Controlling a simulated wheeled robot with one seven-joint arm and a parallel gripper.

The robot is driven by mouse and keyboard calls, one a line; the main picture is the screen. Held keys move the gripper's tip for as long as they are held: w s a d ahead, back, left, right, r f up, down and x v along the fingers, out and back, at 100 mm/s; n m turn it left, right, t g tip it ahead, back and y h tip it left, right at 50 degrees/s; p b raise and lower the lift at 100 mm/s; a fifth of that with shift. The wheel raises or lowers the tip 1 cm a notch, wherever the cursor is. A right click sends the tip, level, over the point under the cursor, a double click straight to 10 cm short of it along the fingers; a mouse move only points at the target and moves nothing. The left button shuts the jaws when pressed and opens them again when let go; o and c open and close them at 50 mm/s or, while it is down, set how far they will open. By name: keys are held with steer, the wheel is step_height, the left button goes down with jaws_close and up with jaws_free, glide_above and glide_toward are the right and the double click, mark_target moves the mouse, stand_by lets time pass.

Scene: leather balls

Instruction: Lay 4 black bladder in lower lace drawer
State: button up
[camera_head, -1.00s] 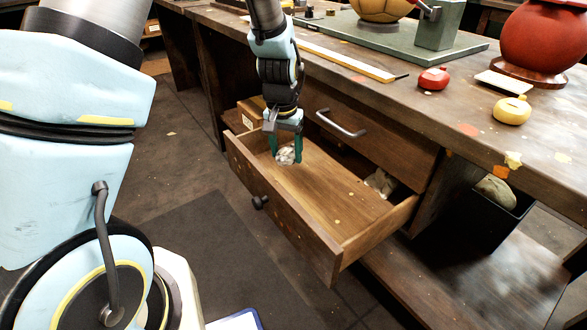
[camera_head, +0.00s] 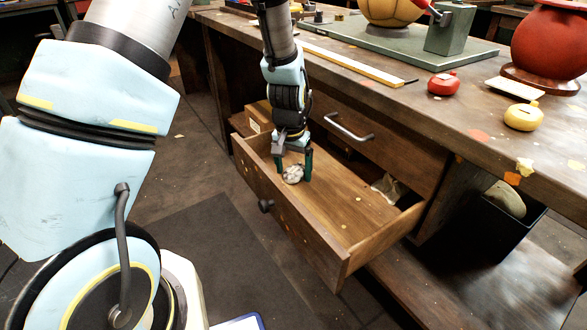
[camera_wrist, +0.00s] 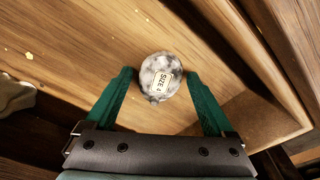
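A small round bladder (camera_head: 293,174), mottled white and grey rather than plain black, rests on the floor of the open lower drawer (camera_head: 345,215), near its left end. In the wrist view the bladder (camera_wrist: 160,75) shows a label reading "SIZE 4". My gripper (camera_head: 293,170) points down into the drawer with its green fingers on either side of the bladder. In the wrist view my gripper (camera_wrist: 160,78) is open, with a small gap between each fingertip and the bladder.
The upper drawer (camera_head: 390,150) is shut. A pale crumpled thing (camera_head: 388,187) shows at the lower drawer's back right. A dark bin (camera_head: 505,220) with a pale lump stands right. The workbench above holds a red pot (camera_head: 548,45) and small red and yellow items. The drawer's middle is clear.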

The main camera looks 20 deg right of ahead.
mark_target(291, 174)
steer(key=shift+o, duration=0.4)
steer(key=shift+r, duration=0.15)
steer(key=shift+r, duration=0.3)
step_height(291, 174, up, 11)
steer(key=s+a+p, duration=0.1)
steer(key=s+a+r+n, duration=0.1)
steer(key=a+n, duration=0.3)
steer(key=a, duration=1)
steer(key=s+a+r+n, duration=0.2)
steer(key=a+r+n, duration=0.1)
steer(key=a, duration=1.2)
steer(key=shift+a+r+n+t+y, duration=0.15)
steer(key=shift+a+n+t+y, duration=0.15)
steer(key=shift+n+y, duration=0.15)
